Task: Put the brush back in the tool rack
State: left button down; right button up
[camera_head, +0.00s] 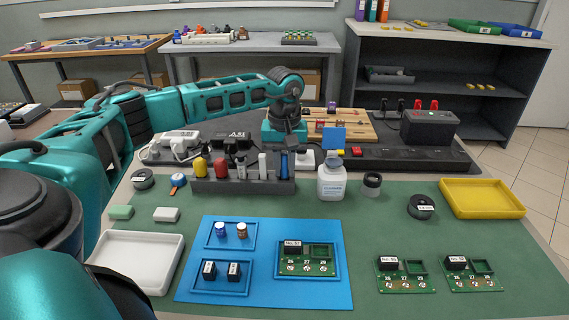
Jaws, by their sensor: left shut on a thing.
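The tool rack (225,186) is a dark grey block in the middle of the bench, with several upright tools in it, among them a yellow handle (200,166), a red handle and pale slim tools. My left gripper (285,147) reaches in from the left and points down at the rack's right end. It is shut on a slim blue-handled tool (284,163), which appears to be the brush. The tool stands upright at the rack's right end; I cannot tell whether it is fully seated. Its upper part is hidden by the gripper. My right gripper is not in view.
A white bottle (332,181) stands close right of the rack, with a dark-topped jar (371,184) beyond it. A power station with plugs and chargers (180,142) lies behind. A blue mat (220,290) with trays and a circuit board lies in front. The green mat (395,225) has free room.

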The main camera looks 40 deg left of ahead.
aim_at(284, 154)
pick_arm(q)
jog(key=shift+c, duration=1.9)
grip_release()
jog(key=shift+r, duration=0.1)
jog(key=shift+r+p, duration=0.6)
jog(key=shift+r, duration=0.05)
jog(key=shift+r+p, duration=1.65)
jog(key=shift+r, duration=0.45)
notch_tip(284, 154, up, 6)
jog(key=p, duration=0.5)
